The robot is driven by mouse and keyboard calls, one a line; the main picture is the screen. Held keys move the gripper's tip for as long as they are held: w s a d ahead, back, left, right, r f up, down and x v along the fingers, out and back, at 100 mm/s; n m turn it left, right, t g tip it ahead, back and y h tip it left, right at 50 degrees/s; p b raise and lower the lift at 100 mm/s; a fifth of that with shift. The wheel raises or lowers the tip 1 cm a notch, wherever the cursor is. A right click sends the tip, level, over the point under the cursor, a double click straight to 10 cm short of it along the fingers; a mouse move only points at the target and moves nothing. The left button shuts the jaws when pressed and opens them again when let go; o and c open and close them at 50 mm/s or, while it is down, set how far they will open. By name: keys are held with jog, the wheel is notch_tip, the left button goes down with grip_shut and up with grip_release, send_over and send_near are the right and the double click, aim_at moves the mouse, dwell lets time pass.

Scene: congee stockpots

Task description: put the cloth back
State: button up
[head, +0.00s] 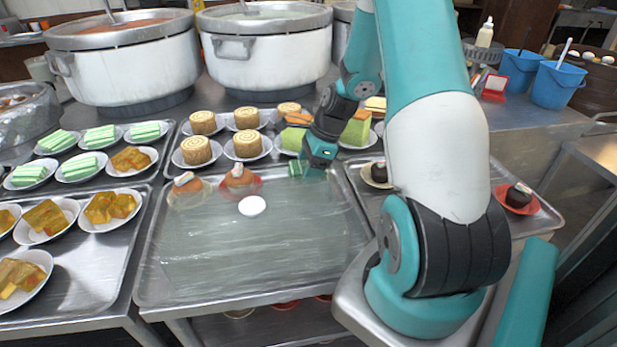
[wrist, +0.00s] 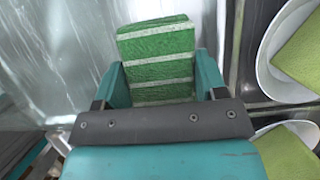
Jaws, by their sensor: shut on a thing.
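My gripper (wrist: 163,85) is shut on a green block-shaped thing with thin white stripes (wrist: 155,50). It sticks out past the fingertips. Its stripes resemble those of the layered cakes on the plates, and I cannot tell for sure whether it is the folded cloth. In the head view my gripper (head: 308,166) is low over the back right corner of the middle tray (head: 160,262), with the green striped thing (head: 295,168) at its tip. Whether the thing touches the tray is unclear. No other cloth shows.
Green layered cakes (head: 83,167) are at left, rolled cakes (head: 196,150) behind. Large pots (head: 265,60) stand at the back, blue buckets (head: 557,84) at right.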

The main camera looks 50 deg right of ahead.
jog(key=shift+f, duration=1.55)
jog(key=o, duration=0.8)
jog(key=shift+f, duration=0.1)
jog(key=shift+c, duration=0.2)
